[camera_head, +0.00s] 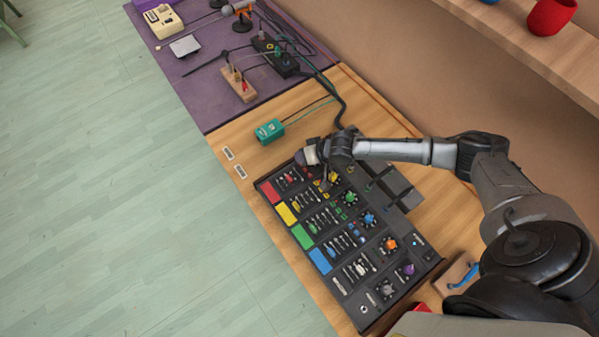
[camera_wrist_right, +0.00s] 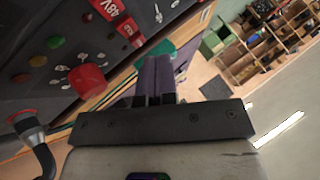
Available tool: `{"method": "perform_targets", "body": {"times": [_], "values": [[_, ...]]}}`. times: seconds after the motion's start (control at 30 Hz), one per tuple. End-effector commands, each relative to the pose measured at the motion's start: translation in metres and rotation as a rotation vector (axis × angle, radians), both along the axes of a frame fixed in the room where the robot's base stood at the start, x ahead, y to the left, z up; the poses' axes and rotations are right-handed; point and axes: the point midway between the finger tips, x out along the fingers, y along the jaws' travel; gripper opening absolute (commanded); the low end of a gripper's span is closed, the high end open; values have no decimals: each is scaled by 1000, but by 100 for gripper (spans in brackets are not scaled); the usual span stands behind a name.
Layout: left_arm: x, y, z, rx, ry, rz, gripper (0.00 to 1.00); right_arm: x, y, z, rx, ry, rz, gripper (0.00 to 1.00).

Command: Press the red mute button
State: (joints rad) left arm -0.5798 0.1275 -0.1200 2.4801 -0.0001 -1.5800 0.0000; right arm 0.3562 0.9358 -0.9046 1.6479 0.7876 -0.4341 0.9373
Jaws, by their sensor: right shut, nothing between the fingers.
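The mixing console (camera_head: 348,283) lies on the wooden table, with rows of coloured knobs, sliders and buttons. Its left edge carries a red pad (camera_head: 269,192) above yellow, green and blue ones. My right gripper (camera_head: 322,180) is over the console's far end and hides some controls of the red row. In the right wrist view its fingers (camera_wrist_right: 155,82) are together and empty. Beside them are a large red cap (camera_wrist_right: 88,80) and a red 48V button (camera_wrist_right: 106,8), both apart from the fingers in the picture. I cannot tell which red control is the mute button. My left gripper is out of view.
A teal box (camera_head: 269,131) with cables sits just beyond the console. A purple mat (camera_head: 215,93) further back holds a power strip (camera_head: 275,55) and small devices. In the wrist view a black cable plugs into a red-ringed socket (camera_wrist_right: 22,117).

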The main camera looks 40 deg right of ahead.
Motion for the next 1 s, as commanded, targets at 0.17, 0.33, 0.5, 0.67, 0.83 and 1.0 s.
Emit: {"method": "perform_targets", "body": {"times": [0.17,0.33,0.5,0.67,0.83,1.0], "values": [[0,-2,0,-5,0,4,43,0,0,-6,1,1,-1,0],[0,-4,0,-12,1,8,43,0,0,-8,1,0,-1,0],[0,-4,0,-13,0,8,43,0,0,-8,1,0,-1,0],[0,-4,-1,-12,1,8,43,0,0,-8,1,0,-1,0],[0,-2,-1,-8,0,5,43,0,0,-10,1,0,-1,0],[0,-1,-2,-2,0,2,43,0,0,-12,1,0,-1,0]]}}
